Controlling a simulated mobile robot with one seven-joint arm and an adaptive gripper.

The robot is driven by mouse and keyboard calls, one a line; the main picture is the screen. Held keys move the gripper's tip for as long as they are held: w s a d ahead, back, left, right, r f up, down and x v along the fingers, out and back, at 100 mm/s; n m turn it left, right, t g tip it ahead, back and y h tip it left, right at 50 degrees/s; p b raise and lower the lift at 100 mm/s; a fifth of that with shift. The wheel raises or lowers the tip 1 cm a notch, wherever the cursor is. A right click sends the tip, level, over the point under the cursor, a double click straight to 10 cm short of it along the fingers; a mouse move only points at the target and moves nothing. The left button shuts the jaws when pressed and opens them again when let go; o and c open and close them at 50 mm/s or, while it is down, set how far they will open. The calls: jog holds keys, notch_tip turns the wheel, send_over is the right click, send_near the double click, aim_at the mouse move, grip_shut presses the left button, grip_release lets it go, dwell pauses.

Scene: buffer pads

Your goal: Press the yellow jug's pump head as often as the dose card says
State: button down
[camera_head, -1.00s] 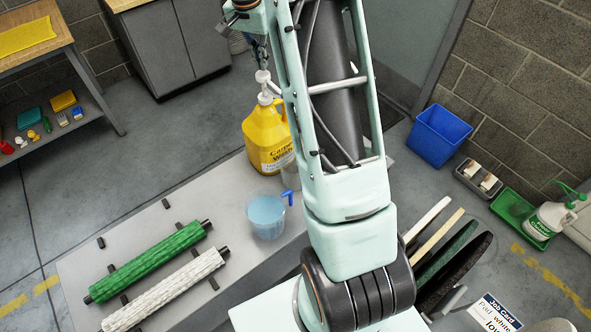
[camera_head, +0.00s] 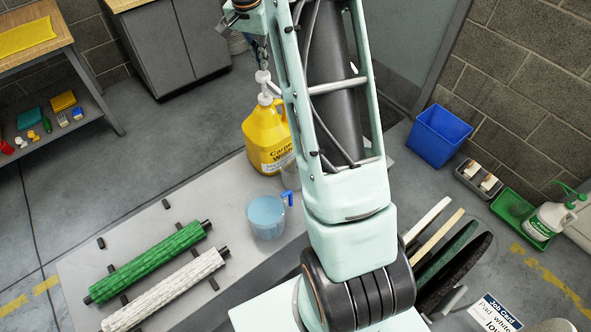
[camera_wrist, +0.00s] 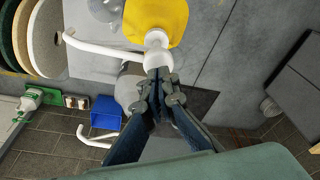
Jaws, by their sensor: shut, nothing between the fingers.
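The yellow jug (camera_head: 266,140), labelled as a carpet wash, stands upright at the back edge of the grey bench. Its white pump head (camera_head: 263,77) sticks up from the top. In the wrist view the jug (camera_wrist: 170,18) is at the top, with the pump head (camera_wrist: 157,58) in front of my fingertips. My gripper (camera_wrist: 158,76) is shut and empty, its tips right at the pump head; I cannot tell whether they touch. In the head view my gripper (camera_head: 259,52) is just above the pump, partly behind my arm. No dose card is readable.
A clear jug of bluish liquid (camera_head: 266,216) stands before the yellow jug. Green (camera_head: 150,262) and white (camera_head: 165,291) rollers lie on the bench. A job card (camera_head: 494,314) is at lower right. A blue bin (camera_head: 438,136) and a green tray (camera_head: 514,214) sit by the wall.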

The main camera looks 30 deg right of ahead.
aim_at(262, 75)
jog(key=shift+f, duration=0.2)
jog(key=shift+s+a+b+x, duration=0.15)
jog(key=shift+b+x, duration=0.35)
jog(key=shift+x, duration=0.25)
jog(key=shift+s+a+b+x, duration=0.1)
jog(key=shift+b+x, duration=0.4)
jog(key=shift+x, duration=0.25)
jog(key=shift+s+a+b+x, duration=0.15)
jog(key=shift+b+x, duration=0.35)
jog(key=shift+x, duration=0.25)
jog(key=shift+w+d+p+v, duration=0.1)
jog(key=shift+p+v, duration=0.45)
jog(key=shift+v, duration=0.2)
jog(key=shift+w+d+p+v, duration=0.15)
jog(key=shift+p+v, duration=0.35)
jog(key=shift+v, duration=0.3)
jog(key=shift+w+d+p+v, duration=0.1)
jog(key=shift+p+v, duration=0.45)
jog(key=shift+v, duration=0.2)
